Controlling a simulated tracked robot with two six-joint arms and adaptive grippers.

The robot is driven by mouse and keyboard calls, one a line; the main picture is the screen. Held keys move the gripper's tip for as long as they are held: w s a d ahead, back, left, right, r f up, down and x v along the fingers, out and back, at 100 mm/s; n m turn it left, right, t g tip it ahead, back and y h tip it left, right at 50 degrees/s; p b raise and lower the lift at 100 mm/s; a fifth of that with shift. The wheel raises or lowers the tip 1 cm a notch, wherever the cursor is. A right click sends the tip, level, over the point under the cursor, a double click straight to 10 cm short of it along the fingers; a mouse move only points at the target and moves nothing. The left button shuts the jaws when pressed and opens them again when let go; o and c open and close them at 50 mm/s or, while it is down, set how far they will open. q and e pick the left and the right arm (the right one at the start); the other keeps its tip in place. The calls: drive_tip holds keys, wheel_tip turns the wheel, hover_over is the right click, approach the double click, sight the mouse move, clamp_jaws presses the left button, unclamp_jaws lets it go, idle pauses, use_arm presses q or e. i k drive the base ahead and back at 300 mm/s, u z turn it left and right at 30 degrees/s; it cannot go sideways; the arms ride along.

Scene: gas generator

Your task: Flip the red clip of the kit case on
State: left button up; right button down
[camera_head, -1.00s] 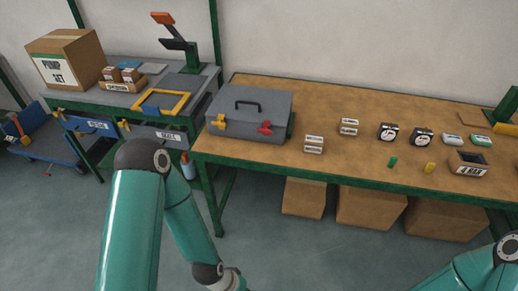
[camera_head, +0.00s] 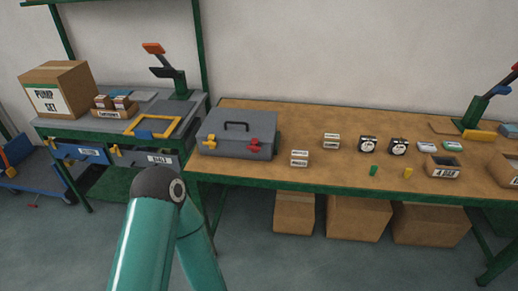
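The grey kit case (camera_head: 224,122) stands shut on the left end of the wooden workbench, with a dark handle (camera_head: 237,126) on its lid. On its front are a yellow clip (camera_head: 209,142) at the left and the red clip (camera_head: 254,146) at the right. The red clip is too small for me to tell exactly how it sits. My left arm comes up from the bottom, in front of and below the case; its gripper is out of view. My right arm and gripper are out of view.
On the workbench (camera_head: 300,186), right of the case, stand small labelled boxes (camera_head: 299,158), two round gauges (camera_head: 368,145), and a green (camera_head: 374,170) and a yellow piece (camera_head: 408,173). A side table with a cardboard box (camera_head: 72,88) stands left. Cartons (camera_head: 357,219) sit under the bench.

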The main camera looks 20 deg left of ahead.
sight(255, 148)
drive_tip(key=z, duration=0.05)
drive_tip(key=i, duration=1)
drive_tip(key=u, duration=0.05)
